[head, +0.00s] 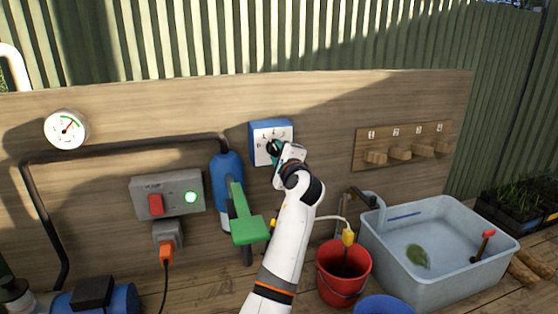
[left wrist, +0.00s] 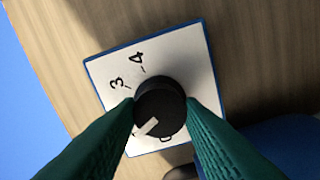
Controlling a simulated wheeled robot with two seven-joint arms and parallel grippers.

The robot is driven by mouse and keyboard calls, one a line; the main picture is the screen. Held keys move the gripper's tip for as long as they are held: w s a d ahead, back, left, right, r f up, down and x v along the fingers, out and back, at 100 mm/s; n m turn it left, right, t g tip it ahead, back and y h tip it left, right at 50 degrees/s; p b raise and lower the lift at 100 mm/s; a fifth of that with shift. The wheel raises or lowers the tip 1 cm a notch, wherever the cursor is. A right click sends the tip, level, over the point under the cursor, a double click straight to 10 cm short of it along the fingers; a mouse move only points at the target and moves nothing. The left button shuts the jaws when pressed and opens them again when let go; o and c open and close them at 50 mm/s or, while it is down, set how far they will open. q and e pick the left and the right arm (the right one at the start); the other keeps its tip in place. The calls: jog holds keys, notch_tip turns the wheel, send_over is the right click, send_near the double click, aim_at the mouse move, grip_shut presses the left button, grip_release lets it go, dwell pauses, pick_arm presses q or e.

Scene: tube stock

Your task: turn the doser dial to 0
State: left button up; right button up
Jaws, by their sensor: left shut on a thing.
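The doser (head: 258,128) is a blue box with a white face, fixed to the wooden board. Its black dial (left wrist: 165,93) has a white pointer mark (left wrist: 148,127) that points to the lower left in the left wrist view. The figures 3 and 4 show on the face above the dial; a small outlined mark shows just below it, too unclear to read. My left gripper (head: 274,150) is at the dial, its two green fingers (left wrist: 161,105) shut on the dial's opposite sides. The fingers hide parts of the scale. My right gripper is not in view.
A blue and green device (head: 229,175) hangs on the board just left of my left arm. A grey switch box (head: 180,193) with a green light is farther left. A red bucket (head: 335,285) and a grey water tub (head: 455,262) stand at the right. Wooden pegs (head: 400,153) are right of the doser.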

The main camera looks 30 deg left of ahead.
pick_arm(q)
jog(key=n+b, duration=0.1)
jog(key=n, duration=0.1)
jog(key=n+b, duration=0.3)
jog(key=n, duration=0.1)
jog(key=shift+f+n, duration=0.3)
jog(key=shift+n+b, duration=1.45)
jog(key=shift+n, duration=0.45)
jog(key=shift+r, duration=0.1)
jog(key=o, duration=1)
jog(key=shift+r, duration=0.1)
